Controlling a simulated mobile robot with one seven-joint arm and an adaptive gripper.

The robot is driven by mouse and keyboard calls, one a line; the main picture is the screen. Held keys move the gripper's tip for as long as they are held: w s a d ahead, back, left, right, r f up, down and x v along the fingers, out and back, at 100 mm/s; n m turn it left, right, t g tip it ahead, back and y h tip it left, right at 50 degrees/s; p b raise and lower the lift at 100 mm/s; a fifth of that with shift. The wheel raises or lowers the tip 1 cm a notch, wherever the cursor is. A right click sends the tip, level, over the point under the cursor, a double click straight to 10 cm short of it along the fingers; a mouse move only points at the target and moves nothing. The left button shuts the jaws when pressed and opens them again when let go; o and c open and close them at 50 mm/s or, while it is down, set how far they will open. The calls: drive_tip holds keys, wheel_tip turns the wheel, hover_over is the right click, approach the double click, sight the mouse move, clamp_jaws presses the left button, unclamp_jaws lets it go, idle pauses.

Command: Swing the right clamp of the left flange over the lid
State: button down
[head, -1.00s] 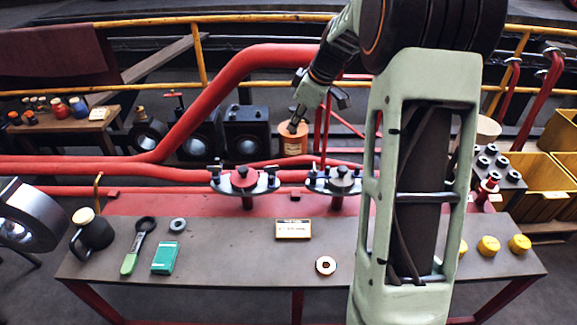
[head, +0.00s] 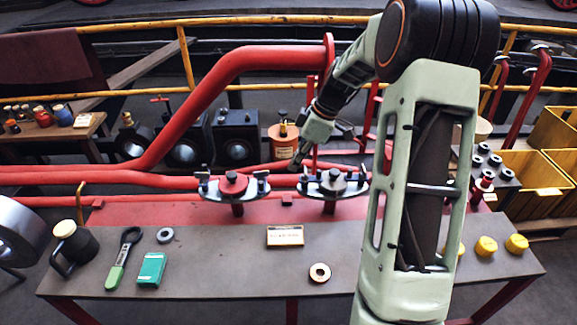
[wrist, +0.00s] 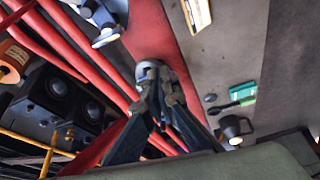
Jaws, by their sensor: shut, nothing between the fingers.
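The left flange (head: 237,200) stands on the red strip at the back of the bench, with a red lid (head: 232,183) on it. Its right clamp (head: 262,182) sits at the right end of the flange, apparently upright beside the lid. Its left clamp (head: 204,183) sits at the other end. My gripper (head: 295,165) is shut and empty, just above and to the right of the right clamp, apart from it in the head view.
The right flange (head: 333,188), with a dark lid, stands close on the right of my gripper. Red pipes (head: 130,178) run behind. A sign plate (head: 285,235), a ring (head: 319,273), a green box (head: 150,269) and a dark jug (head: 75,245) rest on the bench. The bench middle is mostly clear.

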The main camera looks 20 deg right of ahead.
drive_tip(key=w+a+f+b, duration=0.1)
drive_tip(key=w+a+f, duration=0.1)
drive_tip(key=a+f, duration=0.4)
drive_tip(key=shift+w+a+f, duration=0.2)
drive_tip(key=shift+w+f, duration=0.2)
drive_tip(key=shift+f, duration=0.25)
